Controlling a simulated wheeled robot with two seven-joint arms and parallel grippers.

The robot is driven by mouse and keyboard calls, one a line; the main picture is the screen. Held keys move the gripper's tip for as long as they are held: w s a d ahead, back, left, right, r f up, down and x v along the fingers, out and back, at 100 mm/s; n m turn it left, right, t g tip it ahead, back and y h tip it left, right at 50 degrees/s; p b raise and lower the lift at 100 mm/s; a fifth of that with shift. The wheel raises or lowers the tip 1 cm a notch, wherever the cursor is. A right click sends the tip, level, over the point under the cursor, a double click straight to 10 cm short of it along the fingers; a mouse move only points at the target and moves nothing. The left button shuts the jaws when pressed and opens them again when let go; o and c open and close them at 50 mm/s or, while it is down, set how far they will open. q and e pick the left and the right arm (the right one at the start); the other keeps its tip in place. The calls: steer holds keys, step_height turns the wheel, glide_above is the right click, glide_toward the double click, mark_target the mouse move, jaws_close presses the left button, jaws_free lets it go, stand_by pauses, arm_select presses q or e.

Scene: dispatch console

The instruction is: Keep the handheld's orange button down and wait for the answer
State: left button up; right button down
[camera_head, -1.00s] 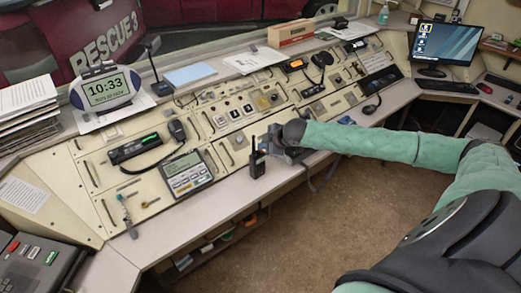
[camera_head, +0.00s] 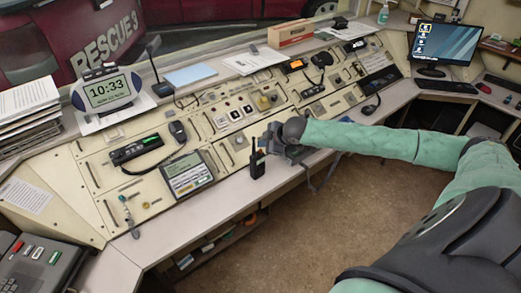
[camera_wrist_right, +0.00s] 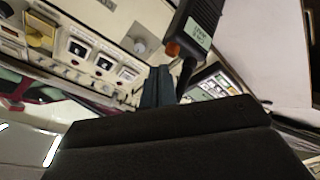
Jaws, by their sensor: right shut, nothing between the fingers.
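The handheld (camera_head: 257,166) is a black radio with an antenna, upright on the desk ledge in front of the sloped console. In the right wrist view the handheld (camera_wrist_right: 202,22) shows at the top, with its orange button (camera_wrist_right: 172,49) on the side facing my gripper. My right gripper (camera_head: 265,146) is beside the handheld, shut and empty. In the wrist view its fingertips (camera_wrist_right: 159,72) lie close to the orange button; I cannot tell whether they touch it. My left gripper is not in view.
A console screen (camera_head: 187,174) and a corded microphone (camera_head: 178,131) are left of the handheld. Console switches and knobs lie behind it. The desk ledge (camera_head: 215,206) to its left is clear, and its front edge drops to the floor.

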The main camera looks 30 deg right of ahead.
mark_target(263, 154)
steer(key=shift+r, duration=0.15)
step_height(263, 154, up, 5)
steer(key=p, duration=0.4)
stand_by(0.6)
